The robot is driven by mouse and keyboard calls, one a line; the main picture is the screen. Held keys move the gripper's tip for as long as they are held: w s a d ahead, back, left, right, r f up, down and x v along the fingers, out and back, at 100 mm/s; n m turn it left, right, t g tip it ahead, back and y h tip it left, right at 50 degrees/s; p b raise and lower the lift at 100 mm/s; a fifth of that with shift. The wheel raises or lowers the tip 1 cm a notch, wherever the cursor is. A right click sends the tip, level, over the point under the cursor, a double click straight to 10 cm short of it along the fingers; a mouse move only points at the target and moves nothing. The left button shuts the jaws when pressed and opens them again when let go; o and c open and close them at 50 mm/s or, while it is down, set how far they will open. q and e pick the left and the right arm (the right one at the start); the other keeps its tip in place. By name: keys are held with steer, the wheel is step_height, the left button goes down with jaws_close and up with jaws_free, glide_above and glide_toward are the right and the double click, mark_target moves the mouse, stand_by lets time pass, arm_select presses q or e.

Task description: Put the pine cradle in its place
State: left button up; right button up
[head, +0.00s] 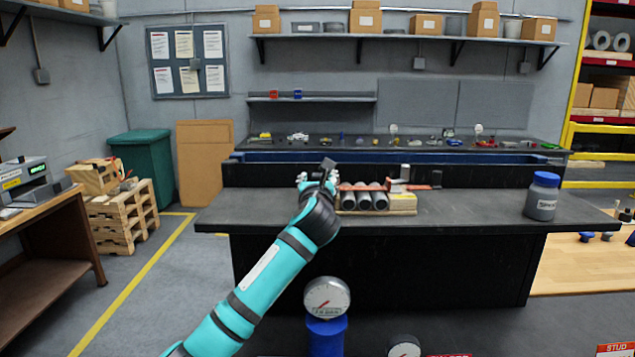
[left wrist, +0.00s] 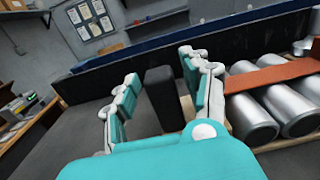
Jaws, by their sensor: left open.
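A pale wooden cradle (head: 403,204), which looks like the pine cradle, sits on the dark workbench. It carries several grey metal cylinders (head: 363,199) with a reddish-brown strap across them. In the left wrist view the cylinders (left wrist: 249,117) fill the right side, with little of the cradle's wood showing. My left gripper (head: 317,178) is just left of the cradle, over the bench. Its fingers (left wrist: 155,85) are spread, with a dark upright block (left wrist: 163,92) seen between them; I cannot tell whether they touch it. My right gripper is not in view.
A blue-lidded jar (head: 542,195) stands at the bench's right end. The bench top (head: 470,208) is clear between jar and cradle. A dial gauge on a blue body (head: 327,300) is in the foreground. A raised back ledge with small parts runs behind the bench.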

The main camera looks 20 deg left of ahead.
arm_select(q)
steer(key=b+v, duration=0.3)
steer(key=v, duration=0.9)
steer(key=shift+b, duration=0.4)
steer(key=shift+r, duration=0.1)
